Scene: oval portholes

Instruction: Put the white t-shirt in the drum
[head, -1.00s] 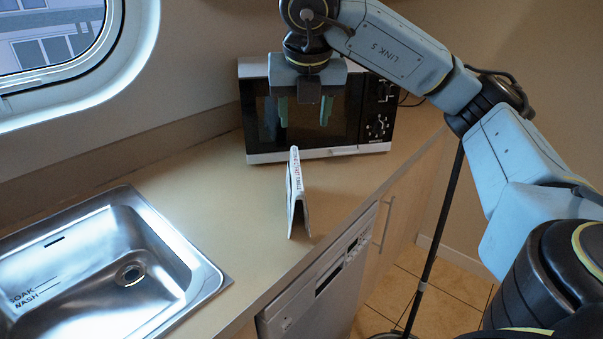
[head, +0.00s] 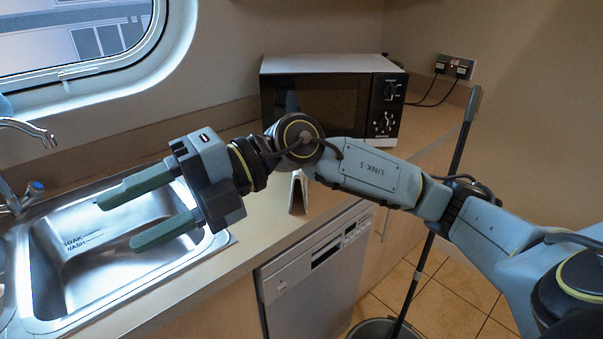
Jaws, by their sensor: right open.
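No white t-shirt and no drum show in the head view. My right gripper (head: 131,218) is open and empty, with its two green fingers pointing left above the sink (head: 110,270). My left gripper is not in view. A white folded sign (head: 298,192) stands on the counter behind my right arm, which hides most of it.
A microwave (head: 330,100) stands at the back of the counter. A tap (head: 28,130) rises at the sink's left. A dishwasher (head: 315,280) is under the counter. A dark bucket (head: 375,328) with a long handle leaning up stands on the tiled floor.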

